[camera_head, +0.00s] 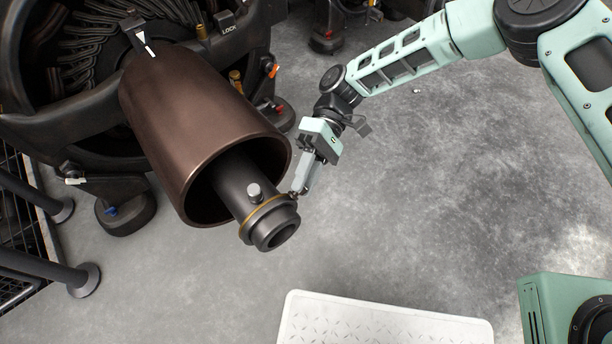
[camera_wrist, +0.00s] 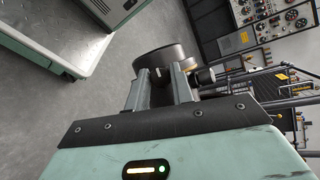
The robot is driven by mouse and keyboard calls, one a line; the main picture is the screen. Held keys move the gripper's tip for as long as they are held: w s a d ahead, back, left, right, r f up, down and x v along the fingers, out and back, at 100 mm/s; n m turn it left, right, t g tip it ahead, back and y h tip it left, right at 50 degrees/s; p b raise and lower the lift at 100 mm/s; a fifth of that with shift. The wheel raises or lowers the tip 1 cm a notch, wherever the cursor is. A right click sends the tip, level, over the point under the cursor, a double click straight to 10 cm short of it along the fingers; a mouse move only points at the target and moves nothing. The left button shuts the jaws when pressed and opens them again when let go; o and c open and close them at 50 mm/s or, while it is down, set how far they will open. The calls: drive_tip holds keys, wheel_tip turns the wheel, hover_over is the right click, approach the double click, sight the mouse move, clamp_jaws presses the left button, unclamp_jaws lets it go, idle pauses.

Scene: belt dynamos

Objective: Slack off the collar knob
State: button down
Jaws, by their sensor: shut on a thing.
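A dark round collar (camera_head: 268,216) with a thin brass-coloured ring sits at the open end of a black shaft (camera_head: 234,180). It also shows as a dark ring in the wrist view (camera_wrist: 152,62). My gripper (camera_head: 297,191) is at the collar's right side. In the wrist view its two fingers (camera_wrist: 158,80) reach up to the collar. They are shut on the collar knob, which is mostly hidden between the fingertips. A separate silver stud (camera_head: 254,191) stands on top of the shaft near the collar and is clear of my gripper.
A wide brown cylinder (camera_head: 180,118) surrounds the shaft behind the collar. A large black machine (camera_head: 75,60) stands behind it at the left. A white patterned plate (camera_head: 385,325) lies at the bottom. Grey floor (camera_head: 450,180) is open at the right.

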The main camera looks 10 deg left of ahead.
drive_tip(key=shift+w+n, duration=0.1)
drive_tip(key=shift+n, duration=0.3)
drive_tip(key=c, duration=1.2)
unclamp_jaws()
drive_tip(key=shift+c, duration=0.2)
drive_tip(key=p+v, duration=0.1)
drive_tip(key=v, duration=1.6)
drive_tip(key=shift+r, duration=0.35)
drive_tip(key=shift+a, duration=0.1)
